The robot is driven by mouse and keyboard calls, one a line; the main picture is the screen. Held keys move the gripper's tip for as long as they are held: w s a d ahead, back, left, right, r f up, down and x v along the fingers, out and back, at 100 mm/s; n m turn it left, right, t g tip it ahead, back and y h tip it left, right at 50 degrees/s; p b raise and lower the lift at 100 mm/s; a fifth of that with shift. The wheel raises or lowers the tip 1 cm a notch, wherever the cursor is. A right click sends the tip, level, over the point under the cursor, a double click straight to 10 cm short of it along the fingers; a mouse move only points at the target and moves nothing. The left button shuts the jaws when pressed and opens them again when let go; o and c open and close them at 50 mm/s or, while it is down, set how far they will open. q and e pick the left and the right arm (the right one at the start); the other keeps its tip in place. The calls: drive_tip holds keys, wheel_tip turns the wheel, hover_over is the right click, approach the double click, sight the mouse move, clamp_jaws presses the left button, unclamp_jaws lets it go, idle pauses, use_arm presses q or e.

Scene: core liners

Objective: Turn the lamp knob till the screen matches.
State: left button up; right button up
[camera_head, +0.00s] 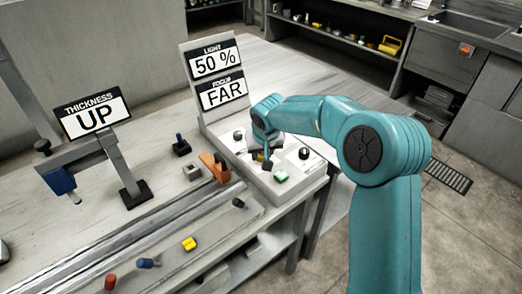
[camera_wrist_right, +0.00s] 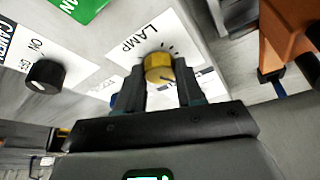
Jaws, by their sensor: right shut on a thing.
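The lamp knob (camera_wrist_right: 158,67) is yellow and sits beside the printed word LAMP and a ring of tick marks in the right wrist view. My right gripper (camera_wrist_right: 161,82) is shut on it, one dark finger on each side. In the head view my right gripper (camera_head: 264,154) is down at the white control box (camera_head: 252,176) and mostly hides the knob. The upright screen panel shows a LIGHT sign (camera_head: 215,60) reading 50 % and a FOCUS sign (camera_head: 222,91) reading FAR. My left gripper is in neither view.
A black knob (camera_wrist_right: 45,75) marked ON is near the lamp knob; a green button (camera_head: 281,176) is on the box. A THICKNESS sign (camera_head: 95,113) reads UP. An orange part (camera_head: 215,167) stands by the rail. Red, blue and yellow pieces lie along the bench front.

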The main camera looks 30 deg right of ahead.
drive_tip(key=n+y+p, duration=0.1)
drive_tip(key=n, duration=0.1)
drive_tip(key=n+p, duration=0.1)
drive_tip(key=n, duration=0.1)
drive_tip(key=shift+d+r+n+y+p, duration=0.2)
drive_tip(key=shift+n+y+p, duration=0.1)
drive_tip(key=shift+y+p, duration=0.1)
drive_tip(key=shift+f+n+y, duration=0.1)
drive_tip(key=shift+n+y, duration=0.2)
drive_tip(key=shift+n, duration=0.4)
drive_tip(key=shift+n+y+p, duration=0.35)
drive_tip(key=shift+n+y, duration=0.05)
drive_tip(key=shift+n, duration=0.7)
drive_tip(key=shift+f, duration=0.1)
drive_tip(key=o, duration=1)
drive_tip(key=shift+o, duration=0.2)
drive_tip(key=v, duration=1.6)
